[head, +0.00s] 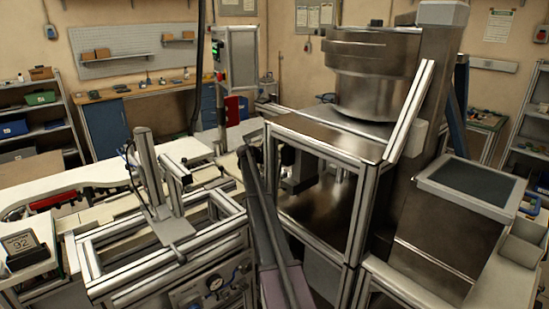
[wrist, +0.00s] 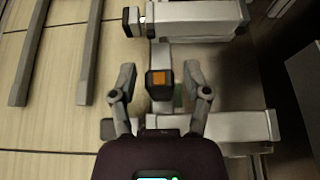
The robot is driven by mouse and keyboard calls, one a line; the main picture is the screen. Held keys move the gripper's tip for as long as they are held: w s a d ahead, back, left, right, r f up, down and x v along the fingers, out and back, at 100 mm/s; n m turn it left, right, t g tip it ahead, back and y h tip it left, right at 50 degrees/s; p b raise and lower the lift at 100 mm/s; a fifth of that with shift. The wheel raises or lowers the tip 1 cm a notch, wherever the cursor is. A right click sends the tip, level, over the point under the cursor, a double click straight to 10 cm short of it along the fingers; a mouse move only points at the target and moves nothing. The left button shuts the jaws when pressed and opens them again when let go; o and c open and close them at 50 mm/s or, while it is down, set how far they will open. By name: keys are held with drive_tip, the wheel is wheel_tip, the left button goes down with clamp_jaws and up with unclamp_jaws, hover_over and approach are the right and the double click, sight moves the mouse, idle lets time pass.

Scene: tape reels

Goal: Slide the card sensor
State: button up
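The wrist view shows a small dark block with an orange face (wrist: 161,79), which looks like the card sensor. It sits on a light grey metal bar or post. My gripper (wrist: 160,72) is open, with one finger on each side of the block and visible gaps between fingers and block. It is empty. Whether the block lies at fingertip depth is hard to tell. In the head view I cannot make out the card sensor or my gripper clearly.
Light metal rails (wrist: 195,18) run across the wrist view above the block, with another bar (wrist: 235,127) at lower right. The head view shows an aluminium-framed machine (head: 330,215) with a steel bowl (head: 370,75), a lower frame (head: 165,240) and a small display box (head: 22,247).

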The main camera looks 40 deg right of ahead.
idle(0.4)
drive_tip(key=shift+w+d+r, duration=0.1)
drive_tip(key=shift+d+r, duration=0.05)
drive_tip(key=shift+d, duration=1.05)
drive_tip(key=shift+a+r+p, duration=0.2)
drive_tip(key=shift+a+p, duration=0.1)
drive_tip(key=shift+p, duration=0.1)
drive_tip(key=p+v, duration=0.5)
drive_tip(key=v, duration=0.8)
wheel_tip(320, 180, up, 23)
drive_tip(key=s+p, duration=0.1)
drive_tip(key=p, duration=2.1)
drive_tip(key=shift+s+p, duration=0.15)
drive_tip(key=shift+p, duration=0.25)
